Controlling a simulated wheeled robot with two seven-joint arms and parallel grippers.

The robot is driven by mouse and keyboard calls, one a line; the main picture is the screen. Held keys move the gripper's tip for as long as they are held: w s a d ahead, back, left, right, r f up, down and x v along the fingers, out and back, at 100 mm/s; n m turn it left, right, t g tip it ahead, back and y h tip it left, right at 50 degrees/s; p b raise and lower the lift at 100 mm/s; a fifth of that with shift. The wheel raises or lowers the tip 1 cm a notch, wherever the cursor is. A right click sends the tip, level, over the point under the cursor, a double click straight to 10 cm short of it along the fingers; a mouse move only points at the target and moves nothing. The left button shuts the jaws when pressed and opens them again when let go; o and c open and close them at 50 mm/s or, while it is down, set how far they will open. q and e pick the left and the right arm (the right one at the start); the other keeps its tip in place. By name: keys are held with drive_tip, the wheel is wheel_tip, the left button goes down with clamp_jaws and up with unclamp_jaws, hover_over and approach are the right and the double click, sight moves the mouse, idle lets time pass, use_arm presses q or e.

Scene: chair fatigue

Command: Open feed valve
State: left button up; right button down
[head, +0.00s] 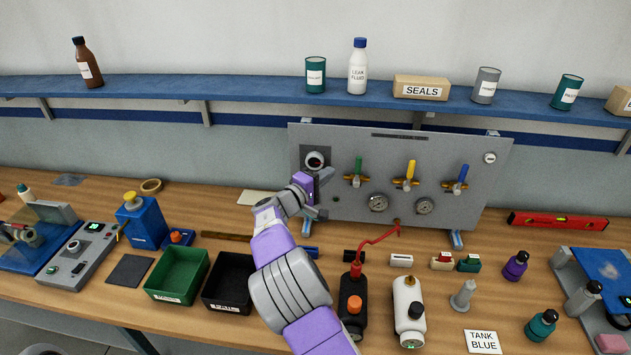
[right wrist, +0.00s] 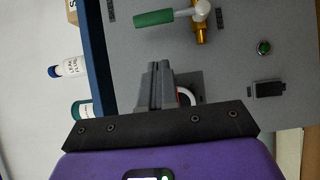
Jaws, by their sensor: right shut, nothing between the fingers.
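The grey upright panel (head: 440,150) carries three lever valves: green (head: 359,166), yellow (head: 411,170) and blue (head: 462,173). All three levers point roughly upward from brass bodies. I cannot read which one is the feed valve. A round dark and white knob (head: 315,160) sits at the panel's upper left. My right gripper (head: 325,178) is shut and empty in front of the panel's left part, just below this knob. My left gripper is out of view.
Two gauges (head: 378,203) sit below the levers. A black bottle (head: 352,318) with a red hose and a white bottle (head: 408,300) stand before the panel. Green (head: 160,293) and black (head: 214,301) bins are at the left. A blue shelf (head: 230,88) runs above.

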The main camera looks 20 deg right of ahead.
sight(358, 171)
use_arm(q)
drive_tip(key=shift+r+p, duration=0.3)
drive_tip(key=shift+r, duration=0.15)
use_arm(e)
drive_tip(key=d, duration=0.6)
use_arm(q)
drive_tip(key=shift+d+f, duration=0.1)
use_arm(e)
drive_tip(key=shift+s+a, duration=0.1)
